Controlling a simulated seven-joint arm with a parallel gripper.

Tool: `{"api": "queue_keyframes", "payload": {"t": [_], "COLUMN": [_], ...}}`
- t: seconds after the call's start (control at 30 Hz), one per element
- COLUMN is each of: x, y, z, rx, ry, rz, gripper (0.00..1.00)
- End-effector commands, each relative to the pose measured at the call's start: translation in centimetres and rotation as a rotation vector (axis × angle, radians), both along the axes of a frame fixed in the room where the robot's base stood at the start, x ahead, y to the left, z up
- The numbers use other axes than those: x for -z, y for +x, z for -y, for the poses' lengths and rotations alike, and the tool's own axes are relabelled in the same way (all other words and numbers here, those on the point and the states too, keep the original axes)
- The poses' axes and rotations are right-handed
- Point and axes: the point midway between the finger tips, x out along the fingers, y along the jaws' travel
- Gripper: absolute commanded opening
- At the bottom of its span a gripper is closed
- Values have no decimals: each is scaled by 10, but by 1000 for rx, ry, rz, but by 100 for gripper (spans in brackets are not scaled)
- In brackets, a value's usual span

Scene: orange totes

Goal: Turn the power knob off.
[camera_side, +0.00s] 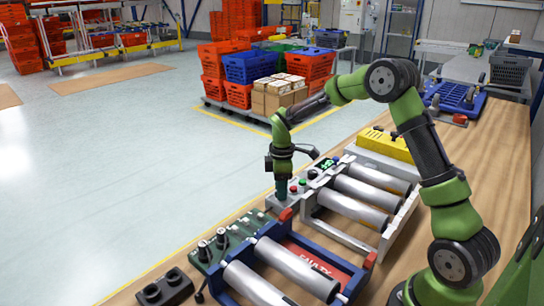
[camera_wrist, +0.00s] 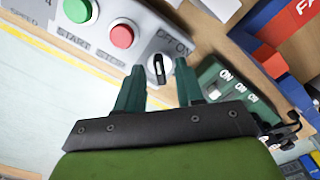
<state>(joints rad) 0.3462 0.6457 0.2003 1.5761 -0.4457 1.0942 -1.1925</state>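The power knob (camera_wrist: 157,69) is a small black knob with a light pointer on a grey control panel (camera_wrist: 40,30), near OFF and ON lettering. Its pointer runs roughly up and down in the wrist view; I cannot tell which label it marks. My gripper (camera_wrist: 160,67) is open, with one green finger on each side of the knob. I cannot tell whether the fingers touch it. In the side view, my gripper (camera_side: 281,194) points down at the near-left end of the panel, and the knob is hidden there.
A green START button (camera_wrist: 78,10) and a red STOP button (camera_wrist: 122,36) sit left of the knob. A green switch box (camera_wrist: 225,80) stands close on the right. Metal rollers (camera_side: 345,208) and a blue-framed roller unit (camera_side: 330,258) lie nearby on the wooden bench.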

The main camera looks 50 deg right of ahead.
Motion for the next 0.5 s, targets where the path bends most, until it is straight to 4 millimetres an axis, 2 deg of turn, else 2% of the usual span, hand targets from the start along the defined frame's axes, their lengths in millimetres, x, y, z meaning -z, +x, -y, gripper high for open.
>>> {"api": "queue_keyframes", "payload": {"t": [0.13,0.27,0.5], "x": [-1,-13,-67], "y": [0,1,1], "z": [0,0,0], "rx": [0,0,1], "ry": [0,-1,-2], "rz": [0,2,6], "gripper": [37,37,37]}}
